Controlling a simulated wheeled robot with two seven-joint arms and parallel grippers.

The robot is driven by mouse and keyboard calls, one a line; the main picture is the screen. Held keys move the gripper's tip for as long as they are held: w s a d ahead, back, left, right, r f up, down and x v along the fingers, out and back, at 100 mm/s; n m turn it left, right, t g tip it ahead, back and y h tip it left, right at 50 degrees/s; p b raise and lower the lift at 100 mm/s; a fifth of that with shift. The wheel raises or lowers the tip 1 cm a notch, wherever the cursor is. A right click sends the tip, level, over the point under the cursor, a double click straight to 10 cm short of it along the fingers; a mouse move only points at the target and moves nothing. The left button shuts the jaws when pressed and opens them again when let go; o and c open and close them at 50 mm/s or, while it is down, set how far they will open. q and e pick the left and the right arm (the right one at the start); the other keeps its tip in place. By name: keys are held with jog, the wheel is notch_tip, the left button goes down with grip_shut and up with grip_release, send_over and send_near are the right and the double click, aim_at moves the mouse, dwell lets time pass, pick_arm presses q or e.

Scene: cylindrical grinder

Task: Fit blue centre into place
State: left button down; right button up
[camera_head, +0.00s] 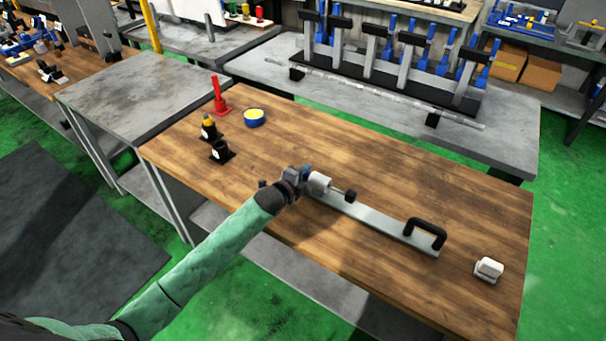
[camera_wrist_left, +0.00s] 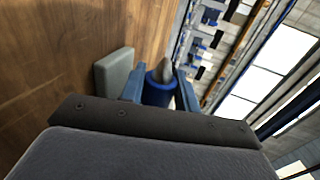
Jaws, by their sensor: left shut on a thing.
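The blue centre (camera_wrist_left: 157,92), a blue cylinder with a grey tapered tip, sits between the fingers of my left gripper (camera_wrist_left: 160,90) in the left wrist view. In the head view, my left gripper (camera_head: 302,178) is shut on it at the left end of a long metal bar fixture (camera_head: 375,221), close to the fixture's grey cylindrical head (camera_head: 319,182). The gripper largely hides the centre there. I cannot tell whether the centre touches the head. A grey block (camera_wrist_left: 114,72) shows beside the fingers in the wrist view. My right gripper is not in view.
A black handle (camera_head: 427,231) and a white object (camera_head: 489,268) are to the right. The back middle is clear.

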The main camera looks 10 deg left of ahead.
pick_arm(q)
jog(key=shift+d, duration=0.15)
jog(key=c, duration=0.9)
grip_release()
jog(key=shift+c, duration=0.2)
jog(key=shift+s, duration=0.1)
jog(key=shift+f, duration=0.1)
